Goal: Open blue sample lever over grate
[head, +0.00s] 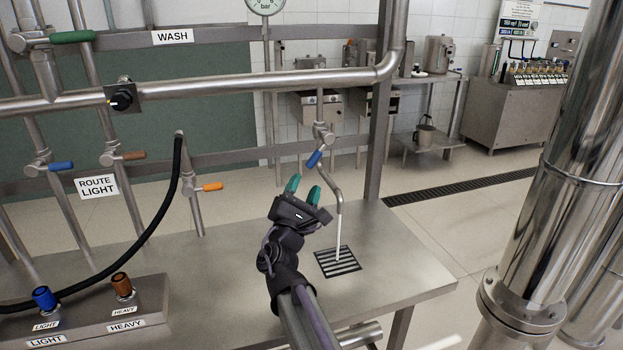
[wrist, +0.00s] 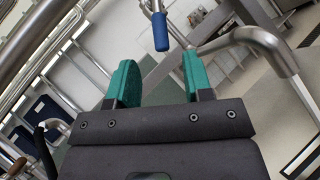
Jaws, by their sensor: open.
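The blue sample lever (head: 314,159) sits on a small valve under the horizontal steel pipe, with its handle slanting down to the left. Its bent spout (head: 340,196) hangs above the black grate (head: 337,261) in the table. A thin white streak runs from the spout's end down to the grate. My gripper (head: 303,190) is open and empty, just below and left of the lever, with its green fingers pointing up. In the wrist view the blue handle (wrist: 160,32) lies beyond the fingertips, between the two fingers (wrist: 160,80) sideways and apart from them.
Another blue lever (head: 60,166) and an orange lever (head: 211,186) are to the left. A black hose (head: 165,215) loops to the block with blue and brown fittings (head: 85,318). The bent spout is close on my gripper's right.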

